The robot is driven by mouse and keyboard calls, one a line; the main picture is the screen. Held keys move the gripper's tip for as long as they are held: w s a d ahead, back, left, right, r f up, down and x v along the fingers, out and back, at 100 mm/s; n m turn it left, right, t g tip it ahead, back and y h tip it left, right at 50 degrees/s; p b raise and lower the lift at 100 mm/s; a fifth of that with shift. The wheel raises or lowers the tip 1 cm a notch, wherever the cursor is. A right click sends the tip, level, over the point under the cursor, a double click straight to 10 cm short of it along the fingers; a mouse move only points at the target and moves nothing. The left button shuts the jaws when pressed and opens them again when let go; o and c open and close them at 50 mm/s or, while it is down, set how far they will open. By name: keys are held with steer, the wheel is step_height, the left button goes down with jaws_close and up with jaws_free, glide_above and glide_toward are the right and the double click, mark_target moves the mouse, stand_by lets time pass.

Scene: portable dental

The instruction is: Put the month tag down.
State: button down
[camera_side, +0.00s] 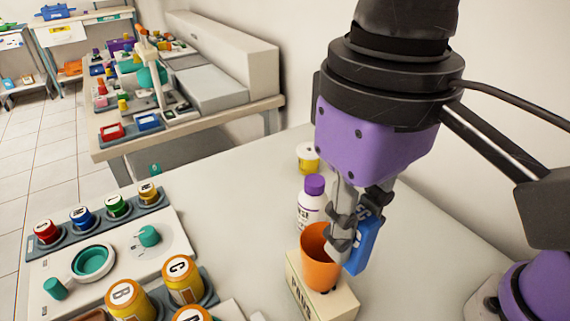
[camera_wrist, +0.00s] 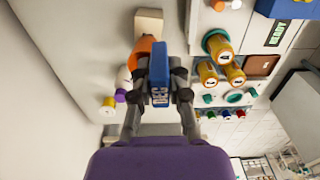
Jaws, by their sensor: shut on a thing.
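The month tag (camera_side: 367,246) is a blue block with pale lettering that I cannot read for certain. My gripper (camera_side: 346,238) is shut on it, pointing down. In the side view the tag is beside the right rim of an orange cup (camera_side: 316,272); I cannot tell whether they touch. In the wrist view the tag (camera_wrist: 159,72) stands between the two fingers of my gripper (camera_wrist: 159,96), with the orange cup (camera_wrist: 139,52) partly hidden to its left. The cup is on a cream block (camera_side: 337,302) with dark lettering on its front.
A white bottle with a purple cap (camera_side: 312,203) and a yellow-and-white jar (camera_side: 307,158) stand behind the cup. Lettered yellow jars (camera_side: 183,280) and a tray (camera_side: 150,262) fill the left. A READY label (camera_wrist: 279,32) shows in the wrist view.

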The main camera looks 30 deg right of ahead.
steer(key=shift+s+a, duration=0.5)
steer(key=shift+s, duration=0.35)
step_height(320, 180, down, 21)
steer(key=shift+r, duration=0.1)
steer(key=c, duration=0.9)
jaws_free()
steer(key=shift+o, duration=0.2)
step_height(320, 180, up, 11)
steer(key=shift+o, duration=0.5)
steer(key=shift+r, duration=0.55)
